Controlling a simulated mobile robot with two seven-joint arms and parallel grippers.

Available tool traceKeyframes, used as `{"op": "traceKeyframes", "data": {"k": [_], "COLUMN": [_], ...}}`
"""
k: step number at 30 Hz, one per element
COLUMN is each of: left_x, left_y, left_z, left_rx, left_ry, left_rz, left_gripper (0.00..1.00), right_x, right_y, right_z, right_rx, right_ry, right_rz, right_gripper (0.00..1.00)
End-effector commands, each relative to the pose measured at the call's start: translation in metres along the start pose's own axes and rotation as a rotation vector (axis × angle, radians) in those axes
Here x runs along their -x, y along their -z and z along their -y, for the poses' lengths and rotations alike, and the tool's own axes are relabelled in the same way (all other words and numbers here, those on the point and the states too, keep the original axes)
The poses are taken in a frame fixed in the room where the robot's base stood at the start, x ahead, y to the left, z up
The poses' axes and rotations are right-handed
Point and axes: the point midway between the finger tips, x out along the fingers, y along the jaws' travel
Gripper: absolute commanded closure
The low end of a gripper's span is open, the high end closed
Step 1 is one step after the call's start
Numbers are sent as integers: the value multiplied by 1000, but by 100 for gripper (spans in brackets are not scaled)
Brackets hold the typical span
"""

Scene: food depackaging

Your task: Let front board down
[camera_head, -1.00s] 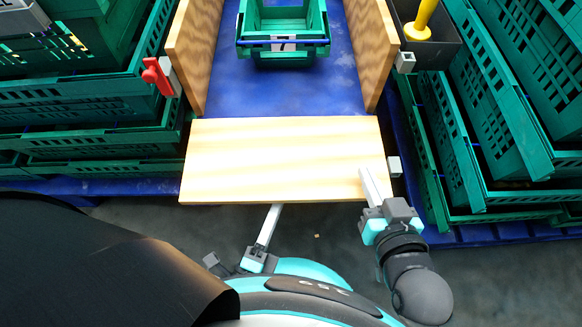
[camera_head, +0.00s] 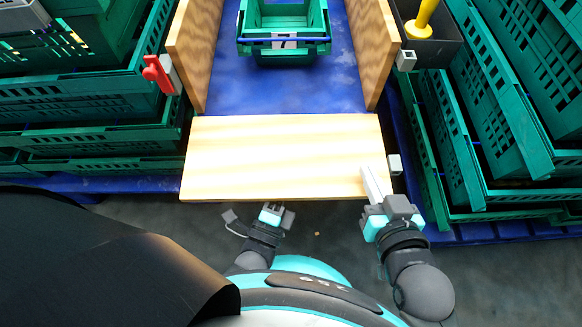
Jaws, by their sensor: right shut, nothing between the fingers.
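The front board (camera_head: 280,155) is a pale wooden panel across the near end of the blue floor (camera_head: 285,95), between two wooden side boards (camera_head: 193,50). Its broad face shows; how far it tilts is hard to tell. My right gripper (camera_head: 370,182) is shut and empty, its fingers over the board's near right corner; I cannot tell whether they touch it. My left gripper (camera_head: 271,213) is at the middle of the board's near edge.
A green crate (camera_head: 284,47) stands on the blue floor behind the board. Stacked green crates flank both sides. A red handle (camera_head: 157,75) is at the left, and a dark box (camera_head: 436,50) holding a yellow-handled tool is at the right.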

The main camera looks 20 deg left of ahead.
Motion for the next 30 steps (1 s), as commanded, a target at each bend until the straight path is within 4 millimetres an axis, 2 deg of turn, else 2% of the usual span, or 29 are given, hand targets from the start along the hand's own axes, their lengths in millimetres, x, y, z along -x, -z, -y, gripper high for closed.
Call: {"op": "traceKeyframes", "data": {"k": [3, 30], "left_x": [0, 1], "left_y": [0, 0], "left_z": [0, 0], "left_rx": [0, 0], "left_ry": [0, 0], "left_rz": [0, 0], "left_gripper": [100, 100], "right_x": [0, 0], "right_y": [0, -1], "right_z": [0, 0], "right_rx": [0, 1], "right_ry": [0, 0], "right_rz": [1, 3], "right_gripper": [100, 100]}}
